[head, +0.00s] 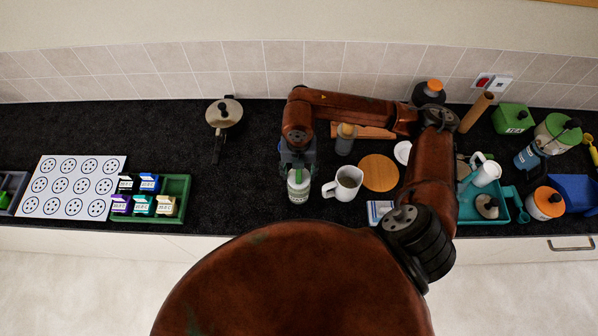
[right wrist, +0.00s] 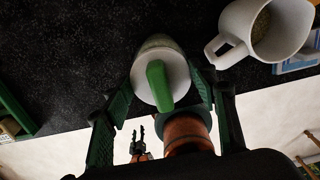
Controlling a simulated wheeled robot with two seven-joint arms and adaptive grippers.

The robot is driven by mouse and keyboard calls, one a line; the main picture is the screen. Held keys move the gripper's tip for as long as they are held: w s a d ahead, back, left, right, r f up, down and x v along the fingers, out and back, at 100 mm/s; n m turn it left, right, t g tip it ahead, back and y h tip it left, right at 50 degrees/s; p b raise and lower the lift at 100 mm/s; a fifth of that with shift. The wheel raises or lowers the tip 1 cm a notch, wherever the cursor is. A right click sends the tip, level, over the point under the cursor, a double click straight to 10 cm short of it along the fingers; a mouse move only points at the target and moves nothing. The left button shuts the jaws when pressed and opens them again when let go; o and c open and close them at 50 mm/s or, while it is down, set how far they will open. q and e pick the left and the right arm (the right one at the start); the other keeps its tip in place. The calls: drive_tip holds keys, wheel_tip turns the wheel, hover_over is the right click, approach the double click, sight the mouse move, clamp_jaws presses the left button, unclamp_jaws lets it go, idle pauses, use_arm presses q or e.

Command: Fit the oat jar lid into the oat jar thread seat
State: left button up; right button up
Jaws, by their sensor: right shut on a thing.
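My right gripper (head: 297,160) is shut on a white and green piece (head: 298,190) above the counter's front part. In the right wrist view that piece (right wrist: 148,82) shows a round white face with a green bar across it, between the fingers of my right gripper (right wrist: 163,90). I cannot tell whether it is the oat jar lid, or whether it touches the counter. I cannot pick out the thread seat for sure. My left gripper (right wrist: 138,138) shows small at the bottom of the right wrist view, its fingers apart, empty, away from the counter.
A white jug (head: 343,184) with grainy contents stands just right of the held piece, close by. A round wooden disc (head: 380,173) lies beyond it. A dark bottle (head: 345,140) stands behind. A pan (head: 224,114) and green rack (head: 178,190) are left, with bare counter between.

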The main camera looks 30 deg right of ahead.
sight(299, 171)
drive_tip(key=shift+b, duration=0.6)
idle(1.3)
drive_tip(key=shift+f+b, duration=0.9)
drive_tip(key=shift+f, duration=0.15)
drive_tip(key=o, duration=1.2)
drive_tip(key=shift+r, duration=0.2)
wheel_tip(299, 171, up, 12)
drive_tip(key=shift+f, duration=0.15)
